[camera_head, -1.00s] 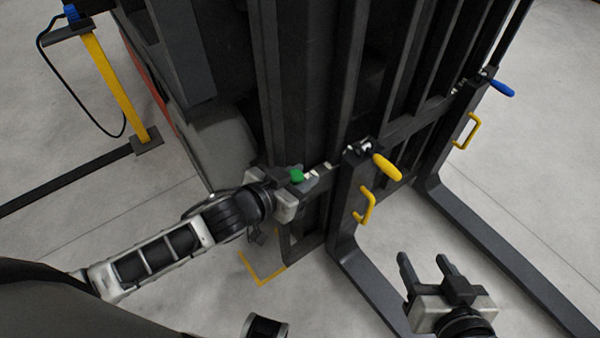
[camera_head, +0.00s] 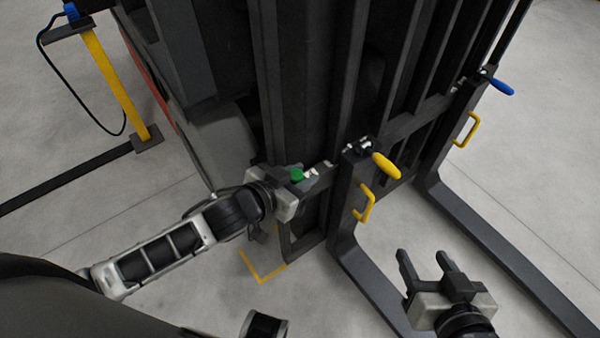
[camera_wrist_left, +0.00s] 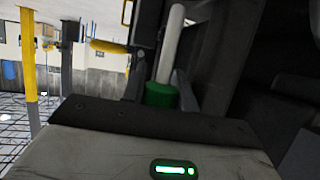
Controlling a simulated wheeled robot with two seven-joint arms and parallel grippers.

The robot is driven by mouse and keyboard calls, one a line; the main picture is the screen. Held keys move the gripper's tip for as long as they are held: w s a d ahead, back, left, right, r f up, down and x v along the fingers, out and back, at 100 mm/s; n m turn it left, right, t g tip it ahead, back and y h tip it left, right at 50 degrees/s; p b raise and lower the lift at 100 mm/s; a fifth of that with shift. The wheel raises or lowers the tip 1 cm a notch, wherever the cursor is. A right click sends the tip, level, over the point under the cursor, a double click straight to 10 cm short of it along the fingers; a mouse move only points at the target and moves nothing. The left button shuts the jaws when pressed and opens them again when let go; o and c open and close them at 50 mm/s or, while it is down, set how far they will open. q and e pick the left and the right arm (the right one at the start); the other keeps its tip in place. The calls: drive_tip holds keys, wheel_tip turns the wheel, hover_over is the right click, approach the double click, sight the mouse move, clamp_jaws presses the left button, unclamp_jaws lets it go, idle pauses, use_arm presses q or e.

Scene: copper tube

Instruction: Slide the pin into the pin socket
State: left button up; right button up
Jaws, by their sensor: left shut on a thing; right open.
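The pin has a green head (camera_head: 297,174) and a pale shaft (camera_head: 310,172). My left gripper (camera_head: 302,177) is shut on it beside the dark forklift carriage. In the left wrist view the green head (camera_wrist_left: 160,94) sits between the fingers, and the pale shaft (camera_wrist_left: 171,45) points away from the gripper, toward the carriage. A small pale piece (camera_head: 327,164) shows at the carriage bar just right of the shaft. I cannot tell whether it is the pin socket or whether the shaft touches it. My right gripper (camera_head: 423,256) is open and empty above the forks.
A fork (camera_head: 370,285) with a yellow lever (camera_head: 385,166) and yellow handle (camera_head: 368,205) stands right of the pin. The other fork (camera_head: 500,255) has a blue lever (camera_head: 502,87). A yellow post (camera_head: 115,85) stands far left. Open floor (camera_head: 540,180) lies right.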

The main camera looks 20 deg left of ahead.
use_arm(q)
drive_tip(key=shift+p, duration=0.35)
idle(0.3)
idle(0.4)
idle(0.4)
idle(0.4)
drive_tip(key=shift+f+b, duration=0.35)
drive_tip(key=shift+f, duration=0.5)
drive_tip(key=shift+f, duration=0.1)
drive_tip(key=shift+f+b, duration=0.3)
drive_tip(key=shift+f, duration=0.15)
drive_tip(key=shift+f+b, duration=0.35)
drive_tip(key=shift+f, duration=0.15)
drive_tip(key=shift+f, duration=0.4)
